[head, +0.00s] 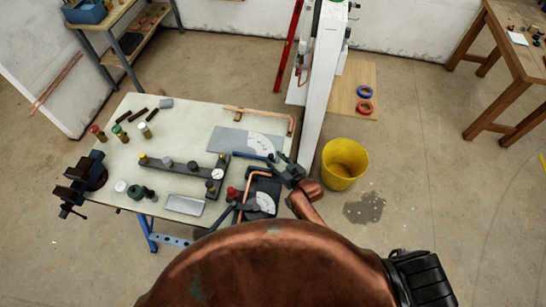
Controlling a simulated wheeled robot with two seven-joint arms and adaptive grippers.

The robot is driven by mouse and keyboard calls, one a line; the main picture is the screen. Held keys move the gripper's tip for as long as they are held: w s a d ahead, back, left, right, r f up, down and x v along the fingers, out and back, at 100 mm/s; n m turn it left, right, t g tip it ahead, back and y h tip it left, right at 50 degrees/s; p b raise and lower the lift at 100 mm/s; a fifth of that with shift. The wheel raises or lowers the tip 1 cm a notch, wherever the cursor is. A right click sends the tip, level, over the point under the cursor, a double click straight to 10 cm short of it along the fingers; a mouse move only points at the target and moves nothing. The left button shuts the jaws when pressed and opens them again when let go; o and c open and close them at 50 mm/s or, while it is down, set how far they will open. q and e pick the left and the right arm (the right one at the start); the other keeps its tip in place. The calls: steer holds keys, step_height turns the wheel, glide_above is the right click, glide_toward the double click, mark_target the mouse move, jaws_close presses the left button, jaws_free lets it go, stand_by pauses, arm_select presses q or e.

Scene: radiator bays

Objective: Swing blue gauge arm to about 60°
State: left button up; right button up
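The blue gauge arm (248,154) is a thin blue bar lying along the lower edge of a grey plate (228,137) on the workbench. A white fan-shaped dial (262,143) sits on that plate, just above the bar's right part. My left gripper is not in view.
Below the plate stands a dark pipe bender (262,187) with a copper tube and a second white dial. A dark manifold with a round gauge (217,173) is to its left. A white upright panel (321,85) and a yellow bucket (344,163) stand right of the bench.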

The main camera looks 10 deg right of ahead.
steer(key=shift+x, duration=1.15)
steer(key=shift+c, duration=0.5)
jaws_close()
